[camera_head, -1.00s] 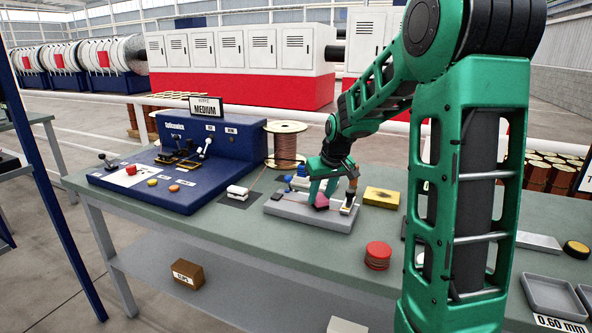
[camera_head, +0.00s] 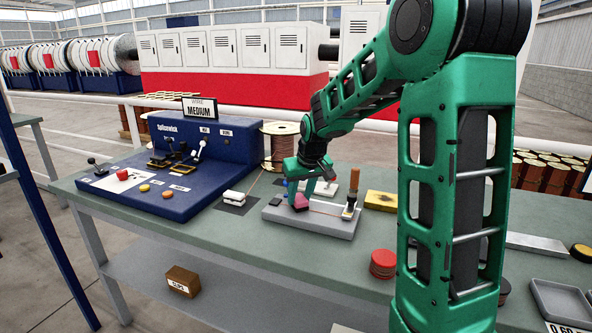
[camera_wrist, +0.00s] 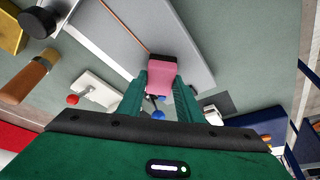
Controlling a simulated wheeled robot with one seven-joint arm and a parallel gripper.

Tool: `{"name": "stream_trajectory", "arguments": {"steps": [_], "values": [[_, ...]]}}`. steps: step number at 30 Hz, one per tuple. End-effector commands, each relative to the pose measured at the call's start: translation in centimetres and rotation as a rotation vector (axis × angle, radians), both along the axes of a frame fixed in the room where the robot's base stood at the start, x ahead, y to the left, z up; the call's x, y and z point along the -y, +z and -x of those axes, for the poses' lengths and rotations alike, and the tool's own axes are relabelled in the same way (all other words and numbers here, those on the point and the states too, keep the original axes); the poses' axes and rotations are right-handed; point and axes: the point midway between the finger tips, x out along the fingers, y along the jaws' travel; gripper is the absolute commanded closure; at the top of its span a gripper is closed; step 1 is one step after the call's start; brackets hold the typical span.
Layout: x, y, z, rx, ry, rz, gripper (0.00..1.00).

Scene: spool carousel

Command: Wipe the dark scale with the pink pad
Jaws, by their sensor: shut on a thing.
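My gripper (camera_head: 299,193) is shut on the pink pad (camera_head: 301,202). The pad is low over the grey block (camera_head: 325,224) on the bench, left of its middle. In the wrist view the pink pad (camera_wrist: 161,72) sits between both green fingers, and a thin copper-coloured wire (camera_wrist: 124,25) runs over the block up to it. Whether the pad presses on the wire, I cannot tell. I cannot make out the dark scale; the pad and fingers cover part of the wire. A small dark piece (camera_head: 276,201) lies at the block's left end.
A yellow block (camera_head: 381,200) lies to the right and a red round stack (camera_head: 383,263) in front. A white clamp-like piece (camera_head: 233,198) and blue machine (camera_head: 180,165) are left. The front bench strip is mostly clear.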

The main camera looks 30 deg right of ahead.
Motion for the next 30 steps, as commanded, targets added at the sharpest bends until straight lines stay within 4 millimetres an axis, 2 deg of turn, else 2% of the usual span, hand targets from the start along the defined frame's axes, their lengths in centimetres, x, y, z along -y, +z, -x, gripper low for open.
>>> {"name": "stream_trajectory", "arguments": {"steps": [3, 6, 21, 30], "values": [[-0.3, 0.4, -0.1, 0.001, -0.001, 0.000, 0.92], [0.0, 2.8, 0.0, 0.006, -0.005, 0.002, 0.92], [0.9, 7.0, 0.2, 0.003, -0.015, 0.001, 0.92], [0.9, 8.5, 0.2, 0.000, -0.015, 0.000, 0.92]]}}
